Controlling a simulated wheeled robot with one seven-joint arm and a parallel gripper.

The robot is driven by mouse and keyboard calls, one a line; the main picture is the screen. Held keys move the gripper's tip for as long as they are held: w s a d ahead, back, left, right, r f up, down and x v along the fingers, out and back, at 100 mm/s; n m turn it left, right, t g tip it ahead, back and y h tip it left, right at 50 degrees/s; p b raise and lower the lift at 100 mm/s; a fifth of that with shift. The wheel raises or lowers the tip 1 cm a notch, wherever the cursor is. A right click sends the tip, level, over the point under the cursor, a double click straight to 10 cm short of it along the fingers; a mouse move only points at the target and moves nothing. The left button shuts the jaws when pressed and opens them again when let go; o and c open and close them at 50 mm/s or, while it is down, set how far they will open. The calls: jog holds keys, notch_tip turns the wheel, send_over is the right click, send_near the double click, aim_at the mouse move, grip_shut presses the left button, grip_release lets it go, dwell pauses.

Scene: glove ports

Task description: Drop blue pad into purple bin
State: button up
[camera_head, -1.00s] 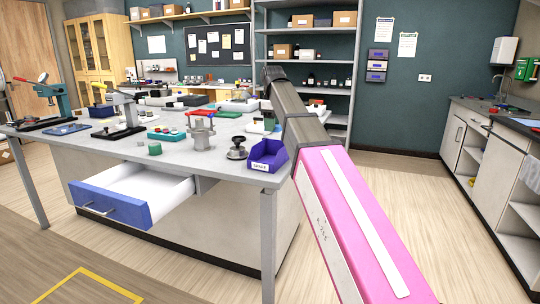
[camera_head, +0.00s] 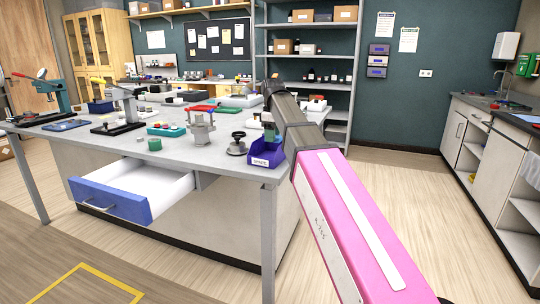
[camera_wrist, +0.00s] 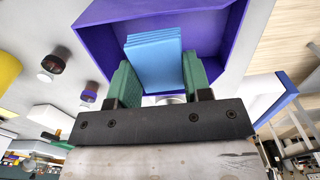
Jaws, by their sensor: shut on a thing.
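The purple bin (camera_head: 262,158) stands at the near right corner of the grey workbench, with a white label on its front. In the wrist view the open purple bin (camera_wrist: 98,45) lies just beyond the fingers. My gripper (camera_wrist: 158,80) is shut on the blue pad (camera_wrist: 153,50), a light blue block between two green finger pads. The blue pad is seen against the bin's opening; whether it is below the rim I cannot tell.
A dark round-knobbed fixture (camera_head: 237,145) and a grey metal fixture (camera_head: 201,130) stand left of the bin. A blue-fronted drawer (camera_head: 112,201) is pulled out below the bench. The floor right of the bench is clear.

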jog(key=o, duration=1)
jog(key=shift+c, duration=0.2)
notch_tip(320, 180, up, 11)
jog(key=shift+f, duration=0.15)
